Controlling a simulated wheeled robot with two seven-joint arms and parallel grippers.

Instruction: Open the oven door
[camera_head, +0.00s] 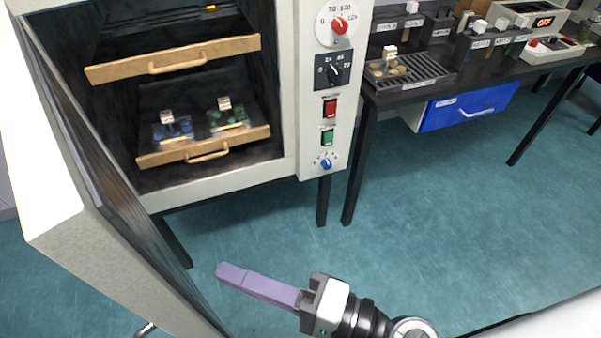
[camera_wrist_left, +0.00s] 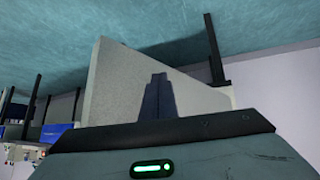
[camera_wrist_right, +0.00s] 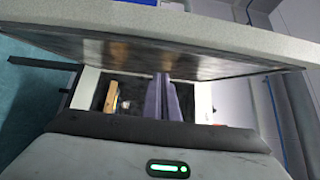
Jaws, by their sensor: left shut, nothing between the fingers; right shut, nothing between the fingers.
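The oven (camera_head: 310,130) stands at the upper left of the head view. Its door (camera_head: 62,235) is swung wide open towards me on the left, with its dark inner side (camera_head: 110,195) facing right. A small metal piece (camera_head: 146,329), perhaps the handle, shows at its lower edge. My right gripper (camera_head: 222,271) is shut and empty, in front of the opening and right of the door. In the right wrist view its fingers (camera_wrist_right: 164,78) overlap the door's inner side (camera_wrist_right: 135,55). My left gripper (camera_wrist_left: 157,78) is shut in front of a pale panel (camera_wrist_left: 115,80), likely the door's outside; contact is unclear.
Inside the oven are an upper wooden drawer (camera_head: 175,58) and a lower one (camera_head: 205,146) holding blue and green samples. Dials and switches line the right panel (camera_head: 330,110). A dark bench (camera_head: 430,75) with a blue drawer (camera_head: 462,107) stands right. The teal floor between is clear.

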